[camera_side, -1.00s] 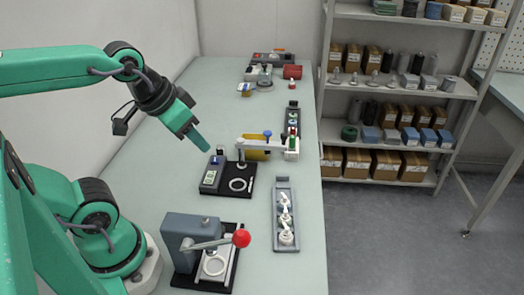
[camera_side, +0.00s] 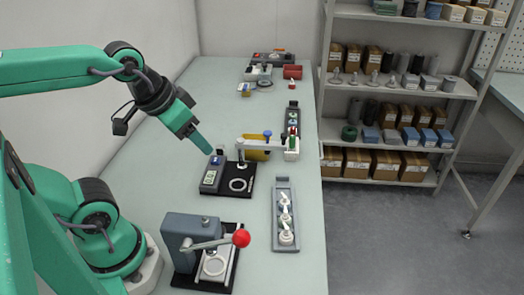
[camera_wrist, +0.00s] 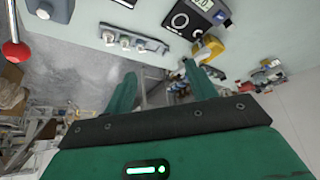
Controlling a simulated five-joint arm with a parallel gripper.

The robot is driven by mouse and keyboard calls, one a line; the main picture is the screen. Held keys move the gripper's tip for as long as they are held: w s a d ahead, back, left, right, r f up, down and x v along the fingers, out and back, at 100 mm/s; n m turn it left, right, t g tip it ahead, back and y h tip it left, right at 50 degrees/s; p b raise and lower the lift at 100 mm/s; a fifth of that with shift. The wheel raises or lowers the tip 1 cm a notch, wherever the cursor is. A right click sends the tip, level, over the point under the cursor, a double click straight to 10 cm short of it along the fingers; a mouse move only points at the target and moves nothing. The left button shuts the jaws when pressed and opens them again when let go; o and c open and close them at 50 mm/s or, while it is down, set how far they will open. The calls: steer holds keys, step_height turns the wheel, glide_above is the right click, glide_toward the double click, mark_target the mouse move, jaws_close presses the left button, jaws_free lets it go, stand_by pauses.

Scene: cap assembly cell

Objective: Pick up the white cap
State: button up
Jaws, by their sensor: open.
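Several small white caps (camera_side: 286,238) with spouts stand in a row in a narrow grey tray (camera_side: 278,187) near the right edge of the bench. They also show as pale round pieces (camera_wrist: 108,37) at the upper left of the wrist view. I cannot tell which single one is the white cap. My gripper (camera_side: 205,145) is open, up and to the left of the tray, above the bench near a black gauge station. In the wrist view my two green fingers (camera_wrist: 161,85) stand apart with nothing between them.
The black station (camera_side: 247,193) with a display and white ring lies below my gripper. A yellow and white fixture (camera_side: 258,147) stands behind it. A grey press (camera_side: 185,230) with a red-knobbed lever (camera_side: 241,238) stands in front. Shelves (camera_side: 400,90) stand right of the bench (camera_side: 305,265).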

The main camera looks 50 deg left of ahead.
steer(key=shift+w, duration=0.1)
steer(key=m+g, duration=0.5)
steer(key=m, duration=1.6)
glide_above(287, 227)
steer(key=f, duration=1.4)
steer(key=shift+a+f, duration=0.25)
steer(key=shift+f, duration=0.05)
steer(key=shift+d+f+m+g, duration=0.3)
steer(key=shift+d+f, duration=0.1)
steer(key=shift+f, duration=1.45)
steer(key=shift+f, duration=0.1)
steer(key=shift+a+f, duration=0.1)
steer(key=shift+f, duration=2.4)
